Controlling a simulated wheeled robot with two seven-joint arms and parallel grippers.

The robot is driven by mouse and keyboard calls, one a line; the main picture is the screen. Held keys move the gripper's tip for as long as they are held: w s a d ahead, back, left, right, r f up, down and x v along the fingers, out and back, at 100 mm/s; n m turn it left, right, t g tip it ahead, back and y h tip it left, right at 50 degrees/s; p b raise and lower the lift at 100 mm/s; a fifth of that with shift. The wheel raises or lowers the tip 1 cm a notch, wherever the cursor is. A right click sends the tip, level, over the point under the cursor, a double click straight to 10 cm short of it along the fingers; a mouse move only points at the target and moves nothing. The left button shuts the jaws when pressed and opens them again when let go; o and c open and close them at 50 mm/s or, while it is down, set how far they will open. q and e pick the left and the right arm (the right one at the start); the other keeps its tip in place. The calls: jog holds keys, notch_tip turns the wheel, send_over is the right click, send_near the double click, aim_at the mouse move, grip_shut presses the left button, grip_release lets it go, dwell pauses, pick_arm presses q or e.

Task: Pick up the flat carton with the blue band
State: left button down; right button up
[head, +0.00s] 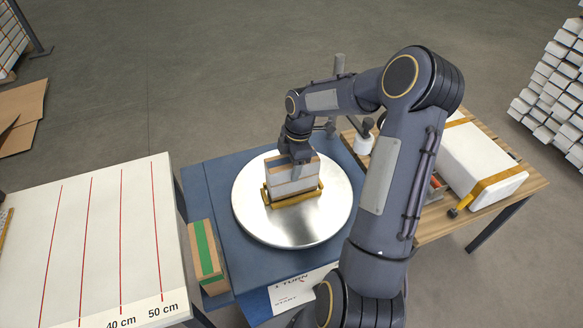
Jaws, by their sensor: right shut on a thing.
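My right gripper (299,160) reaches down over the round metal turntable (250,222) and is shut on a brown and pale box (291,182). The box stands upright in or just above a low yellow frame (293,198) on the disc; I cannot tell whether it touches the disc. The gripper hides part of the box's top. No blue band shows clearly on it. A flat brown carton with a green band (205,252) lies left of the disc. My left gripper is not in view.
The turntable stands on a blue table (207,182). A white table with red lines (75,235) is at the left. A wooden table (440,222) at the right carries a white strapped block (472,160). My right arm covers much of the right middle.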

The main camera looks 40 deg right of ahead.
notch_tip(320, 180, up, 2)
jog(key=shift+w+r, duration=0.1)
jog(key=shift+r, duration=0.1)
jog(key=s+a+r+b, duration=0.2)
jog(key=s+a+r, duration=0.1)
jog(key=s+r, duration=0.7)
jog(key=s, duration=0.3)
jog(key=shift+s+b, duration=0.35)
jog(key=shift+b, duration=0.05)
